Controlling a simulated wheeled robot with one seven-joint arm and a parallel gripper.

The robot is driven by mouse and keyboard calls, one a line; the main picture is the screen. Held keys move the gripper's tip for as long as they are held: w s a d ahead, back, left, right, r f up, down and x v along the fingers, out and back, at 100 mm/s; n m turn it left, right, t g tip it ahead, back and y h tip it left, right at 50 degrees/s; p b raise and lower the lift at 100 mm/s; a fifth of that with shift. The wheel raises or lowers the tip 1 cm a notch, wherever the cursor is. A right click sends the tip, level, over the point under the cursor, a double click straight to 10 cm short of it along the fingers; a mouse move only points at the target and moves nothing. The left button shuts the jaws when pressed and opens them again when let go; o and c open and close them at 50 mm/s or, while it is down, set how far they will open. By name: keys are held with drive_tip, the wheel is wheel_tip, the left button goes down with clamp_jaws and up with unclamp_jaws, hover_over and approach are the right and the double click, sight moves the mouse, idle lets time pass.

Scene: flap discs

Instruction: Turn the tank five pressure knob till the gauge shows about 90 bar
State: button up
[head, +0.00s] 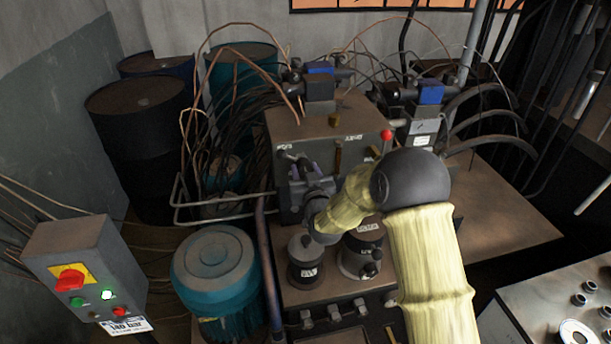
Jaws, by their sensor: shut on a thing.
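A grey-brown hydraulic tank block (350,107) stands in the middle, with small labels and a red button on its front face. My gripper (298,168) is at the upper left of that face, shut on what looks like the pressure knob. The fingers and my wrist hide most of the knob, so its turn position does not show. No readable pressure gauge shows near the gripper. A round white dial (577,334) is cut off at the lower right edge, and its reading cannot be made out.
Loose cables and pipes crowd the block's left and back.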

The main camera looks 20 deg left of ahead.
drive_tip(key=n+b, duration=0.5)
drive_tip(key=shift+s+a+f, duration=0.1)
drive_tip(key=shift+f, duration=0.1)
drive_tip(key=n+b, duration=0.4)
drive_tip(key=shift+n, duration=0.3)
drive_tip(key=n+b, duration=0.3)
drive_tip(key=n, duration=0.2)
drive_tip(key=shift+a, duration=0.1)
drive_tip(key=n+b, duration=0.2)
drive_tip(key=n, duration=0.3)
drive_tip(key=shift+b, duration=0.35)
drive_tip(key=shift+r+n, duration=0.1)
drive_tip(key=shift+n, duration=0.3)
drive_tip(key=o, duration=1)
drive_tip(key=shift+c, duration=0.2)
